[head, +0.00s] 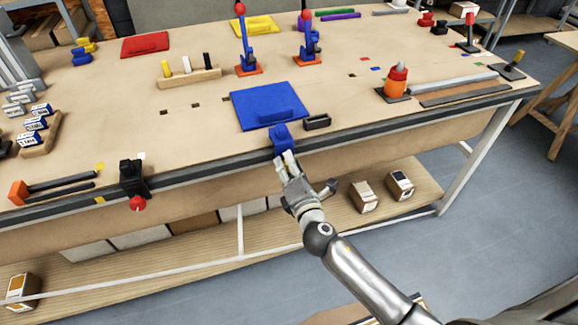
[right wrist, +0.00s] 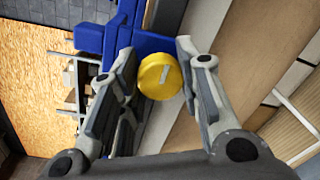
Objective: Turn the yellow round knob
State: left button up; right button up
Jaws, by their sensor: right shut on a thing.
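The yellow round knob (right wrist: 160,76) shows in the right wrist view, with a pale mark on its face. It sits on a blue fixture (right wrist: 112,38), which in the head view (head: 281,136) is clamped at the table's front edge. My right gripper (head: 287,158) reaches up to this fixture from below and in front. In the right wrist view my right gripper (right wrist: 156,52) has one finger on each side of the knob and is shut on it. In the head view the gripper hides the knob. My left gripper is not in view.
A blue panel (head: 262,97) lies behind the fixture, with a small black tray (head: 317,122) to its right. A black clamp with a red knob (head: 138,203) hangs on the edge at left. A wooden shelf (head: 300,213) with boxes runs below the tabletop.

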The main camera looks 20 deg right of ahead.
jog(key=o, duration=1.1)
jog(key=shift+c, duration=0.2)
jog(key=s, duration=1.2)
jog(key=shift+r, duration=0.35)
